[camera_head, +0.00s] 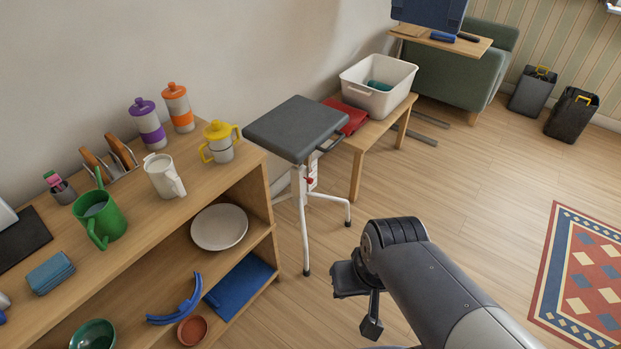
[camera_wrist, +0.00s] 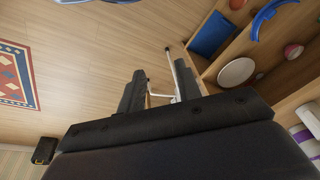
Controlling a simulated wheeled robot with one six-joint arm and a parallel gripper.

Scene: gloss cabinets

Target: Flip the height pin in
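A stand with a dark grey padded top (camera_head: 294,128) and white metal legs (camera_head: 304,225) is upright on the floor, at the centre of the head view. A small red part (camera_head: 309,181), which looks like the height pin, shows on its white column below the top; whether it is in or out is too small to tell. My gripper (camera_head: 360,302) is open and empty, to the right of the stand and apart from it. In the wrist view, white legs of the stand (camera_wrist: 176,74) show beyond and between my open fingers (camera_wrist: 160,92); the pin cannot be made out there.
A wooden shelf unit (camera_head: 262,197) with cups and dishes stands left of the stand. A low wooden table (camera_head: 356,178) with a white bin (camera_head: 378,105) and a red item stands close behind. The floor to the right is clear up to a patterned rug (camera_head: 578,285).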

